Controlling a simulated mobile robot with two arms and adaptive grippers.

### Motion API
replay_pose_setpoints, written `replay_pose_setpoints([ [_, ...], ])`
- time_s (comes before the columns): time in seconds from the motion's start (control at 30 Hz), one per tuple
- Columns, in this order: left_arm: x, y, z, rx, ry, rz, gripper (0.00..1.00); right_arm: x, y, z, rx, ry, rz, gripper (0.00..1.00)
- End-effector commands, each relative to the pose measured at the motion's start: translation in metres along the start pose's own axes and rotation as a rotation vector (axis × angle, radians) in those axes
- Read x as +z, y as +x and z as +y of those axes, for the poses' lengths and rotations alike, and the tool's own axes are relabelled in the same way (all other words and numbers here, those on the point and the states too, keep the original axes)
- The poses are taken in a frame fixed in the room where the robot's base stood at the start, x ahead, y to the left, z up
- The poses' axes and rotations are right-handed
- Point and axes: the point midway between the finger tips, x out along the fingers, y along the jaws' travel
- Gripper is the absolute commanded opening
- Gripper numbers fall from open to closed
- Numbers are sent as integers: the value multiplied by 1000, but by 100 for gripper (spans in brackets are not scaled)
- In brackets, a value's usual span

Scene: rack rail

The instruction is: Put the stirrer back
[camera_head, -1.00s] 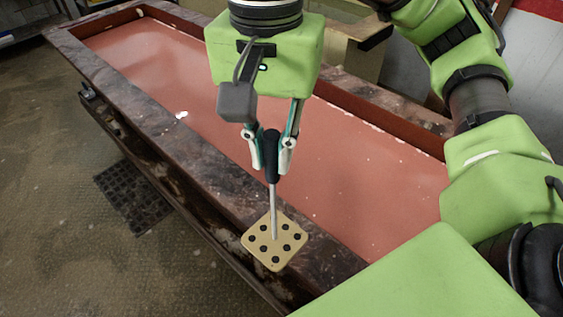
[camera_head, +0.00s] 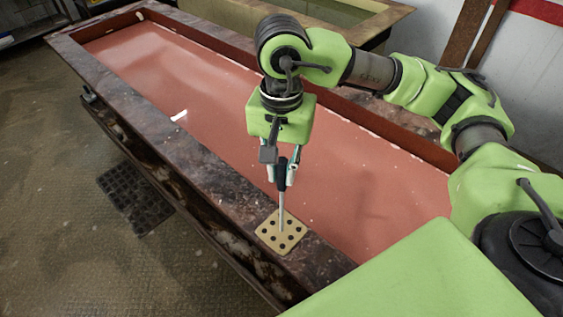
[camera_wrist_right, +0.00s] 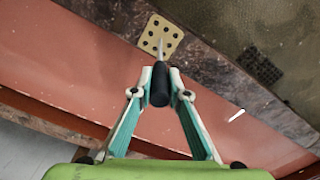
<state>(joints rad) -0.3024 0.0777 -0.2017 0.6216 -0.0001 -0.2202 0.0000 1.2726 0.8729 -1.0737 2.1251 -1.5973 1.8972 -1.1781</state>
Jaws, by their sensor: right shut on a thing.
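The stirrer (camera_head: 282,207) has a black handle and a thin pale metal shaft. My right gripper (camera_head: 281,176) is shut on its handle, with a finger on either side. The stirrer hangs almost upright, shaft down. Below it, a beige square holder (camera_head: 267,238) with several dark holes sits on the vat's near rim. The shaft's lower end overlaps the holder in the head view. I cannot tell if it is in a hole or above it. The right wrist view also shows the handle (camera_wrist_right: 159,88) between the fingers and the holder (camera_wrist_right: 153,37) beyond. My left gripper is not in view.
A long vat (camera_head: 180,70) with reddish contents and a dark stained rim runs beneath the arm. A dark floor grate (camera_head: 135,200) lies left of it. Another basin (camera_head: 345,14) stands behind. The floor at left is mostly open.

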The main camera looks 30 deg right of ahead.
Motion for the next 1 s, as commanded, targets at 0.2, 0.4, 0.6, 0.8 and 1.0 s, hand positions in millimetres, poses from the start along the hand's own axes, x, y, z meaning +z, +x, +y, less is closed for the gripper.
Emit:
replay_pose_setpoints([
  [0.2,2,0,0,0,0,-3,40,0,1,0,-2,0,1,0],
  [0.4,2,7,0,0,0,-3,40,0,6,-1,-2,0,1,0],
  [0.6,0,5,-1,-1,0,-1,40,0,4,0,-1,0,0,32],
  [0.8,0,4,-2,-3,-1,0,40,0,3,0,-1,0,0,32],
  [1.0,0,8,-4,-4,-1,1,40,0,-8,-2,-7,0,3,32],
])
